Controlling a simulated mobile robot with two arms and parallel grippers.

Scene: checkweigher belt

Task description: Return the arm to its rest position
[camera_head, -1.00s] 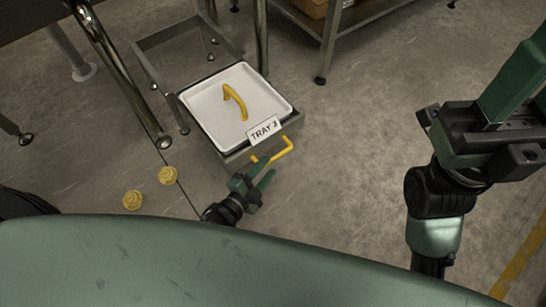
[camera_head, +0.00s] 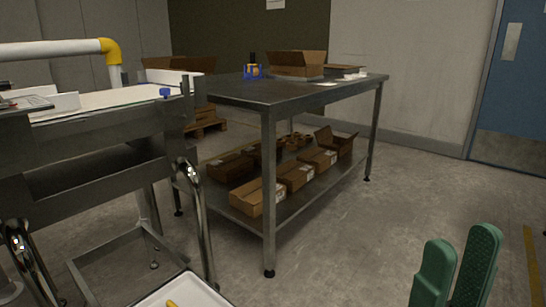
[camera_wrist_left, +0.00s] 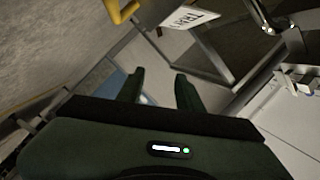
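My right gripper (camera_head: 464,238) shows at the lower right of the head view. Its two green fingers point up, with a narrow gap and nothing between them. My left gripper (camera_wrist_left: 158,84) is out of the head view. In the left wrist view its two dark green fingers stand apart with nothing between them. The white tray (camera_head: 205,290) is cut off at the bottom of the head view, with a bit of its yellow handle (camera_head: 171,304). In the left wrist view a TRAY label (camera_wrist_left: 190,17) and a yellow handle (camera_wrist_left: 122,11) lie beyond the fingers.
A steel table (camera_head: 300,93) stands in the middle, with an open carton (camera_head: 297,64) on top and several boxes on its lower shelf (camera_head: 300,205). The belt frame (camera_head: 90,135) is at left. A blue door (camera_head: 512,95) is at right. The floor at right is clear.

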